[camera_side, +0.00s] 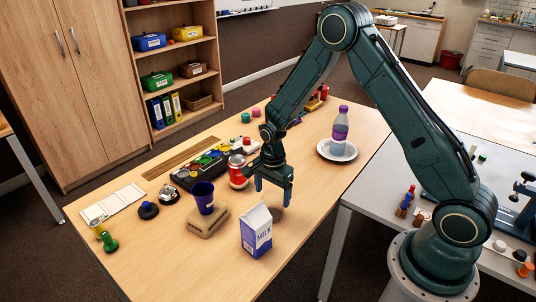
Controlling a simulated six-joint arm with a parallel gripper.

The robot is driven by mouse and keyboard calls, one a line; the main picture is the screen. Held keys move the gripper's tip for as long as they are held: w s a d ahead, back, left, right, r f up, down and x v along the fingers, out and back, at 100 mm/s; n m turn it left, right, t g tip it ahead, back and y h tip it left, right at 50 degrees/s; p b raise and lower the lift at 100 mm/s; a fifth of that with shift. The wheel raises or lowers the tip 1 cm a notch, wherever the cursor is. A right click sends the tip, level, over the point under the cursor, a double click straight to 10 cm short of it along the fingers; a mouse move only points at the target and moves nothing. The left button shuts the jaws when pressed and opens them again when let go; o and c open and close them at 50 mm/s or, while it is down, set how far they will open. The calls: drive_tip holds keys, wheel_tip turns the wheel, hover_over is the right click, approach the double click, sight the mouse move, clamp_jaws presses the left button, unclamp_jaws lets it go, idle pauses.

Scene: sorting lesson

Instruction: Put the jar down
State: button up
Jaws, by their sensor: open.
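My gripper (273,196) is open and points down over the middle of the table (300,240), with nothing seen between its fingers. A red can-shaped container with a pale band (238,172) stands upright just left of my gripper, apart from the fingers; it may be the jar, but I cannot tell for sure. No other thing is clearly a jar.
A milk carton (257,231) stands in front of my gripper. A bottle (340,130) stands on a white plate (336,151). A black tray (196,172) lies behind. The front right of the table is clear.

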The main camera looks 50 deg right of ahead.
wheel_tip(320, 180, up, 9)
idle(0.4)
idle(0.5)
drive_tip(key=s+a+r+n+t, duration=0.1)
drive_tip(key=s+r+n, duration=0.35)
drive_tip(key=r, duration=0.35)
drive_tip(key=s+a+r+n+t, duration=0.1)
drive_tip(key=s+r+n+t, duration=0.1)
drive_tip(key=s+r+n, duration=0.45)
drive_tip(key=s+a+r+n+t, duration=0.1)
drive_tip(key=s+r+n, duration=0.2)
drive_tip(key=s, duration=0.4)
drive_tip(key=s+a+r+n+t, duration=0.1)
drive_tip(key=s+r+n, duration=0.3)
drive_tip(key=s, duration=0.3)
drive_tip(key=shift+s+r+t, duration=0.3)
drive_tip(key=shift+s, duration=0.05)
